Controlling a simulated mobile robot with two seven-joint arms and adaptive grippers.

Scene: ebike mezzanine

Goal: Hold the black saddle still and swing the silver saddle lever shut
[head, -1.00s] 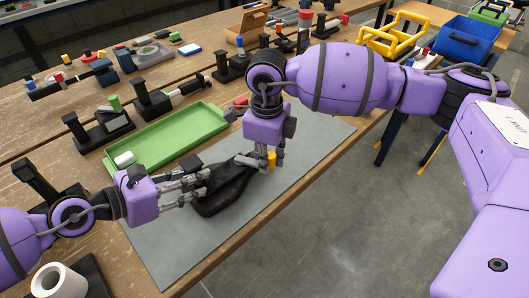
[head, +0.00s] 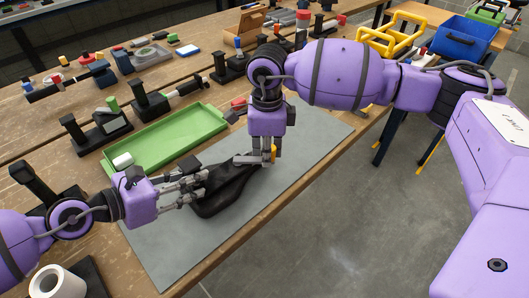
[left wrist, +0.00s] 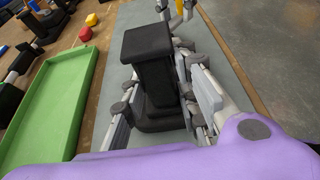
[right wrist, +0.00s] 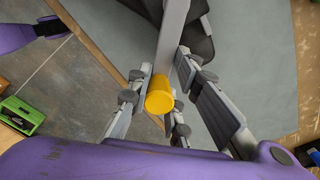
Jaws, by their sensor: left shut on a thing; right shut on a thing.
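The black saddle (head: 222,193) lies on the grey mat. Its raised black block also shows in the left wrist view (left wrist: 148,60). My left gripper (head: 198,184) is shut on the saddle, with fingers on both sides of the block. The silver saddle lever (right wrist: 172,40) has a yellow end knob (right wrist: 160,96), which also shows in the head view (head: 274,153). My right gripper (head: 264,158) points down at the saddle's far right end. Its fingers are shut on the lever near the knob. The lever's pivot is hidden.
A green tray (head: 165,141) stands on the wooden bench behind the saddle. The grey mat (head: 185,250) is clear in front. A white roll (head: 58,281) stands at the front left. Black fixtures and small parts fill the back of the bench.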

